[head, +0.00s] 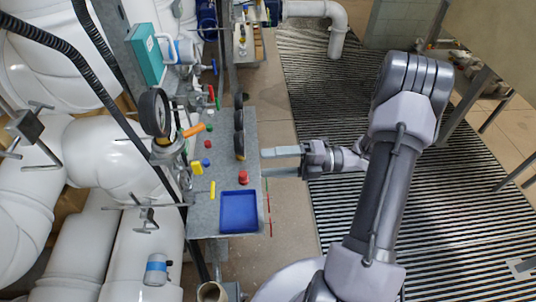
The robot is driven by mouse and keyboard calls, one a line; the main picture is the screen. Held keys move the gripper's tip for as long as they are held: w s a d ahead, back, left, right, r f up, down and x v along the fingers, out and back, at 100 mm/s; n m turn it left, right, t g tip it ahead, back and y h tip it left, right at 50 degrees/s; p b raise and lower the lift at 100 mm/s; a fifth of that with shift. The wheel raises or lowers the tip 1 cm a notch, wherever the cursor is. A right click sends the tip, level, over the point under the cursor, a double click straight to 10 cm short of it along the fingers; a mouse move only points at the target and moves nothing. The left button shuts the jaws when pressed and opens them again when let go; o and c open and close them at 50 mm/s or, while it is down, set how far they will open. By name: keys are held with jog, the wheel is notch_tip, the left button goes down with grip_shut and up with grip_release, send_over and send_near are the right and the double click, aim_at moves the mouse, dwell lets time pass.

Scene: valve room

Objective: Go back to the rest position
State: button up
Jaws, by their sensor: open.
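My arm reaches up from the bottom right in the head view and bends left at the elbow. My gripper (281,162) is open and empty, with its two long grey fingers pointing left. The fingertips are at the right edge of the grey worktable (222,130), beside a red knob-like piece (243,177). I cannot tell whether the fingertips are above the table or just short of it. No held object shows between the fingers.
A blue tray (238,211) lies at the table's near end. Black round parts (239,121) stand along its right side, and a black gauge (155,112) stands at its left. White pipes (62,160) fill the left. The ribbed floor grating (325,80) is largely clear.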

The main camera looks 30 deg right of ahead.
jog(key=w+d+r+m+t+h+b, duration=0.15)
jog(key=w+r+m+t+h, duration=0.25)
jog(key=w+r+m+h, duration=0.4)
jog(key=w+d+r+m+t+h+b, duration=0.1)
jog(key=w+d+r+m+t+h, duration=0.2)
jog(key=w+r+m+h, duration=0.35)
jog(key=s+a+r+m+g+h+b, duration=0.1)
jog(key=s+a+m+g+h, duration=0.15)
jog(key=s+m+h, duration=0.75)
jog(key=s+a+f+m+g+y, duration=0.2)
jog(key=s+a+m+y, duration=0.3)
jog(key=s, duration=0.4)
jog(key=s+a+f+m+g+y+b, duration=0.1)
jog(key=s+a+f+m+g+y, duration=0.2)
jog(key=s+a, duration=0.6)
jog(key=m+y, duration=0.2)
jog(key=m, duration=0.1)
jog(key=shift+a+f+m, duration=0.2)
jog(key=shift+m, duration=0.15)
